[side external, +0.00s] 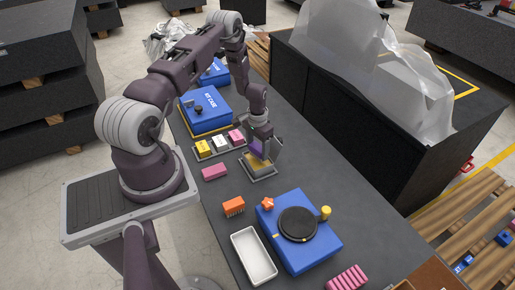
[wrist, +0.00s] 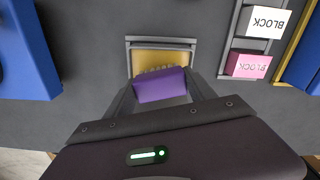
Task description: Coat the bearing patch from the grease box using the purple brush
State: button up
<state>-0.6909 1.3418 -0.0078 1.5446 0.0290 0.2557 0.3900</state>
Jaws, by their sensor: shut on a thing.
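My gripper (side external: 262,137) is shut on the purple brush (side external: 256,147); the brush also shows between the fingers in the wrist view (wrist: 160,86). The brush is over a small grey-framed box with a yellow inside (side external: 264,171), which looks like the grease box; it also shows in the wrist view (wrist: 160,60). The bristles point at the yellow area and overlap its near part in the wrist view. I cannot tell whether they touch it. I cannot clearly tell which surface is the bearing patch; a black disc (side external: 297,223) sits on a blue block (side external: 318,252) nearer the camera.
A tray of yellow, white and pink blocks (side external: 220,141) stands left of the box. A loose pink block (side external: 214,171), an orange brush-like piece (side external: 233,206), a white tray (side external: 253,256) and a ribbed pink piece (side external: 347,279) lie nearby. Blue boxes (side external: 206,108) stand behind.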

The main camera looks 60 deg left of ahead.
aim_at(258, 147)
jog(key=shift+f, duration=0.9)
dwell(0.3)
jog(key=shift+r, duration=3.55)
